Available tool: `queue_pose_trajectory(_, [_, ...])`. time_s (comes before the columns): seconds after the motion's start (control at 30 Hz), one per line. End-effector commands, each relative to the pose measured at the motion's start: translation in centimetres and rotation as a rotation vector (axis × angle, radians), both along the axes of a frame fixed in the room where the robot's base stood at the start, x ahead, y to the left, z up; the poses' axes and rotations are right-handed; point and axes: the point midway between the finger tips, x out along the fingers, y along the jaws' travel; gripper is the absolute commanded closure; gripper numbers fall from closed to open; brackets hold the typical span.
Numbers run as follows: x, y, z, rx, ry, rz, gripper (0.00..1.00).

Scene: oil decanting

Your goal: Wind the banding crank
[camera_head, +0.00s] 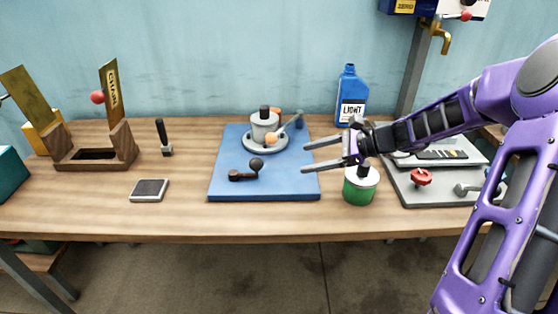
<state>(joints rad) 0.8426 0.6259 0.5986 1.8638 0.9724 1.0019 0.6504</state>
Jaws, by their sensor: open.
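A small dark crank with a round black knob (256,163) lies at the front of the blue mat (225,180). Behind it on the mat stands a round grey device (265,127) on a light disc, with an orange ball and a grey lever rising to the right. I cannot tell for sure which of these is the banding crank. My gripper (305,157) is open and empty, its two fingers pointing left over the right part of the mat, to the right of both. It appears apart from them.
A green can (361,185) stands just below my gripper's wrist. A blue "LIGHT" bottle (351,97) is behind. A grey tray with a red knob (421,177) lies right. A wooden holder (95,160) and a dark-topped block (149,190) are left. The table front is clear.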

Motion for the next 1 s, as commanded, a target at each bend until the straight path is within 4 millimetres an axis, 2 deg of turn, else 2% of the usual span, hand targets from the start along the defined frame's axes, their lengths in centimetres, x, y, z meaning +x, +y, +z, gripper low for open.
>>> queue_pose_trajectory(0.17, [-0.8, 0.1, 1.4, 0.090, 0.026, 0.015, 0.22])
queue_pose_trajectory(0.37, [-0.4, 1.9, 0.7, 0.098, 0.029, 0.020, 0.22])
queue_pose_trajectory(0.8, [2.3, 10.2, -2.9, 0.097, 0.028, 0.019, 0.22])
queue_pose_trajectory(1.0, [3.3, 13.5, -4.2, 0.096, 0.028, 0.020, 0.22])
